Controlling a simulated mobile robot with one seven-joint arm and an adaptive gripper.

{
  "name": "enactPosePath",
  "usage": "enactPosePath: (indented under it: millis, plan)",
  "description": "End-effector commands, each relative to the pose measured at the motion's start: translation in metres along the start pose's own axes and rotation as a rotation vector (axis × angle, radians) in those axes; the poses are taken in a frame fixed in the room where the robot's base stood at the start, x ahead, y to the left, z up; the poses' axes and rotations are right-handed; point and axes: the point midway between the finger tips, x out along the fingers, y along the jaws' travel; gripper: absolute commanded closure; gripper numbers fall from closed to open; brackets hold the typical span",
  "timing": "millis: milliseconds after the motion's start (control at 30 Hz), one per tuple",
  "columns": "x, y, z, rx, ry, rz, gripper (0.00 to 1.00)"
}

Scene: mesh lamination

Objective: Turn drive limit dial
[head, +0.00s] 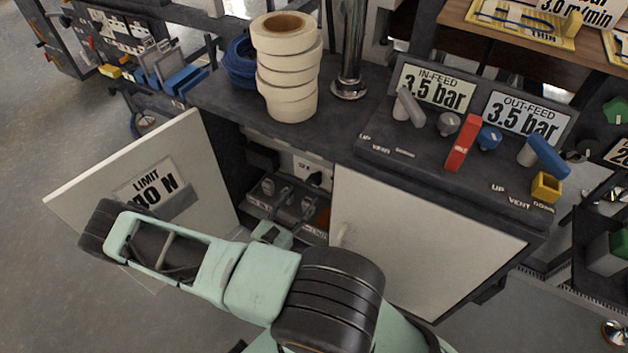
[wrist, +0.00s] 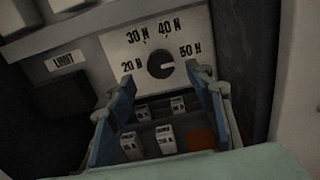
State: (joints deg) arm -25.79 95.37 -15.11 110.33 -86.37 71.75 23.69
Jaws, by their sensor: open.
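The drive limit dial (wrist: 160,65) is a round black knob on a pale plate (wrist: 115,45) marked 20 N, 30 N, 40 N and 50 N. A light notch on its right side faces roughly toward 50 N. My gripper (wrist: 160,76) is open, with one blue finger low on each side of the dial in the wrist view. I cannot tell whether either finger touches it. In the head view, the dial (head: 316,179) shows small inside the open cabinet, above my arm. A door card (head: 148,188) reads LIMIT and a force in N; its first digit is unclear.
The open cabinet door (head: 85,205) stands left of my arm, and a closed white door (head: 425,245) is on the right. Labelled blocks (wrist: 166,138) sit below the dial. Tape rolls (head: 289,75) and a control panel (head: 420,140) are on the worktop above.

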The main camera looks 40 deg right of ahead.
Motion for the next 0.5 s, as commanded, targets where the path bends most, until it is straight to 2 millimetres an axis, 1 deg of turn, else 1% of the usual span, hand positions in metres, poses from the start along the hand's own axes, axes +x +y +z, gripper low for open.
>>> enactPosePath:
  millis: [33,100,300,400,500]
  plan:
    - [0.011,-0.001,0.000,0.001,-0.002,-0.004,0.52]
    - [0.025,-0.001,0.000,0.001,-0.003,-0.004,0.52]
    - [0.060,-0.001,0.000,0.002,-0.002,-0.004,0.52]
    - [0.073,-0.001,0.000,0.004,-0.001,-0.003,0.52]
    - [0.080,0.000,0.000,0.004,0.000,-0.003,0.52]
